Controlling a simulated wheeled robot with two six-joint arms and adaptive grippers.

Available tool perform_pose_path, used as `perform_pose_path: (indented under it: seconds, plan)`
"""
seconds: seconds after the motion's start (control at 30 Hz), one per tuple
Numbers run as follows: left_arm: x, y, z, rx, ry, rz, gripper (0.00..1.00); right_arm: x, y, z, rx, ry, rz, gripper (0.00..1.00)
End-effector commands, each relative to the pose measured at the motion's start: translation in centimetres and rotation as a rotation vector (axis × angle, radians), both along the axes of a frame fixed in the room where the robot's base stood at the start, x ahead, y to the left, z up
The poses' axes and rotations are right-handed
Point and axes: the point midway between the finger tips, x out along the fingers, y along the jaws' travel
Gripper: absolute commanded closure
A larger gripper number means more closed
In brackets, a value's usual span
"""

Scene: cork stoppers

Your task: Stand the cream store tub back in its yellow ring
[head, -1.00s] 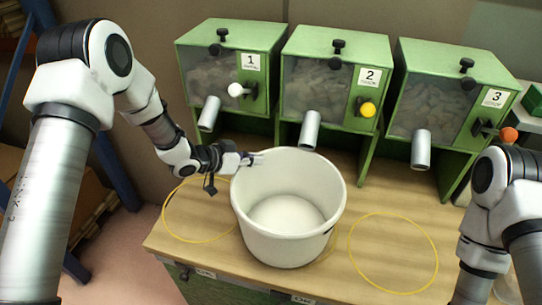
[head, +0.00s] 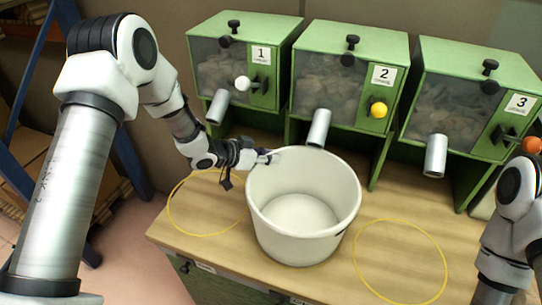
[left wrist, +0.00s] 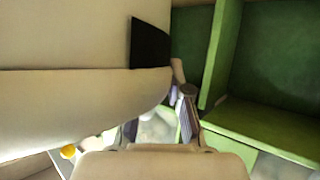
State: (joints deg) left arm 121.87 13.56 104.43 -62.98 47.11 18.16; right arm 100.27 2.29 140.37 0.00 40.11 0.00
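The cream store tub (head: 300,240) stands upright and empty-looking on the wooden counter, between two yellow rings that lie bare: the left ring (head: 172,219) and the right ring (head: 446,270). Any ring beneath the tub is hidden by it. My left gripper (head: 268,156) is at the tub's rim, at its far left side, with its fingers closed about the wall. In the left wrist view the tub wall (left wrist: 70,110) fills the left side, against the fingers (left wrist: 160,115). My right gripper is out of view; only my right arm shows at the right edge.
Three green dispensers, numbered 1 (head: 243,68), 2 (head: 350,75) and 3 (head: 470,95), stand behind the tub. Their grey spouts, such as the middle one (head: 319,128), jut forward above the counter. The counter (head: 375,213) is clear around the rings.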

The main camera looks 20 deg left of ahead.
Motion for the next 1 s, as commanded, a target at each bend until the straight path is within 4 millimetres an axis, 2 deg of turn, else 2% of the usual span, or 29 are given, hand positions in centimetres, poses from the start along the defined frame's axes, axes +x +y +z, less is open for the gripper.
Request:
perform_pose_path:
  seconds: [0.33, 0.43, 0.8, 1.0]
  plan:
    - [0.0, 0.0, 0.3, -0.001, -0.001, 0.000, 0.69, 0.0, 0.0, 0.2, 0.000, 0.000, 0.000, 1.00]
    - [-0.5, 0.7, 0.7, -0.001, -0.001, 0.005, 0.69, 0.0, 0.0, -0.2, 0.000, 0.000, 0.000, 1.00]
    - [-6.3, 5.9, 5.0, -0.007, -0.004, 0.004, 0.69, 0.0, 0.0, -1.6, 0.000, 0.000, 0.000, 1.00]
    - [-7.7, 7.1, 5.9, -0.002, -0.001, 0.001, 0.69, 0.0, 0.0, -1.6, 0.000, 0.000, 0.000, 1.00]
